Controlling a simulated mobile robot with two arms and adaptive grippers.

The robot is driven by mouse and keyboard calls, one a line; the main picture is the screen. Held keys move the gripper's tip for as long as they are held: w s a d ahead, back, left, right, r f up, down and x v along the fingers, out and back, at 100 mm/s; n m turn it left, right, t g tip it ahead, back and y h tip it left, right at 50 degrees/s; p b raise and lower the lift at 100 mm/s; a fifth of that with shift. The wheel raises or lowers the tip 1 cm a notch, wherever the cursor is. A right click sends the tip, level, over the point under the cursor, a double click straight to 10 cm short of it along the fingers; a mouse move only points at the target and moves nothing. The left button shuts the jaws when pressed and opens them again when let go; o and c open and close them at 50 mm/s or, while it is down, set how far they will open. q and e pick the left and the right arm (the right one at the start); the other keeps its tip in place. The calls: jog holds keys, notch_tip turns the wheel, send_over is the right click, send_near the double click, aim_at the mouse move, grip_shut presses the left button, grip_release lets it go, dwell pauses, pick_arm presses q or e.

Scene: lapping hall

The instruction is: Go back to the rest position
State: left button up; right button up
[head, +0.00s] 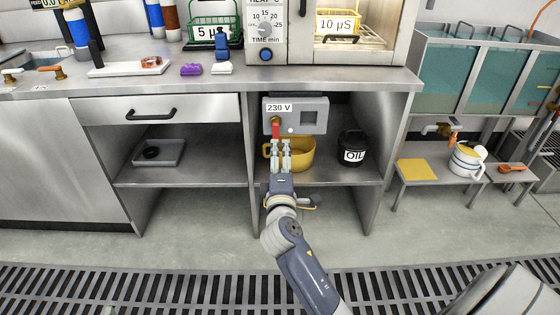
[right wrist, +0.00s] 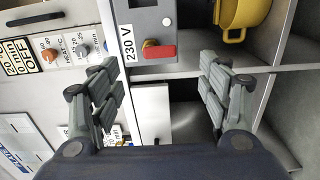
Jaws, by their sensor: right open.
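My right gripper (head: 280,146) is stretched toward the lower shelf bay of the steel bench, in front of a grey box labelled 230 V (head: 313,112). In the right wrist view its two fingers (right wrist: 158,80) stand wide apart with nothing between them. The red switch handle (head: 275,128) on the box shows just above the fingertips. In the right wrist view the red handle (right wrist: 158,52) lies ahead of the gap between the fingers, with no visible grip on it. My left gripper is in neither view.
A yellow pot (head: 300,155) stands behind the gripper and a black OIL can (head: 352,149) to its right. The bench top (head: 120,75) overhangs the bay. A grey tray (head: 172,153) lies on the left shelf. Clear floor (head: 190,235) lies in front.

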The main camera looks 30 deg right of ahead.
dwell(0.4)
